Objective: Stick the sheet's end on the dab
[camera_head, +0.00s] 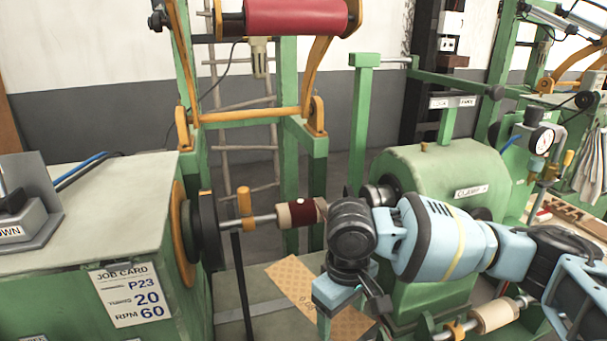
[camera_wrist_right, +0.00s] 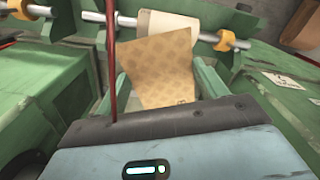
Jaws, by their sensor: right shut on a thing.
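A tan, patterned sheet (camera_head: 292,279) lies below the machine shaft in the head view, partly hidden by my right arm. In the right wrist view the sheet (camera_wrist_right: 160,72) hangs from a pale roll (camera_wrist_right: 168,24) and runs down behind the edge of my gripper's body. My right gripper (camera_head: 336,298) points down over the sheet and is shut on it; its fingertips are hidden. A dark red coil (camera_head: 304,213) on a pale former (camera_head: 284,216) sits on the shaft, just left of my right wrist. I cannot make out a dab. My left gripper is out of view.
A red spool (camera_head: 295,15) hangs on the green frame above. A green motor housing (camera_head: 440,173) stands close behind my right arm. At left is a bench with a job card (camera_head: 131,296). A thin dark red strand (camera_wrist_right: 111,55) crosses the wrist view.

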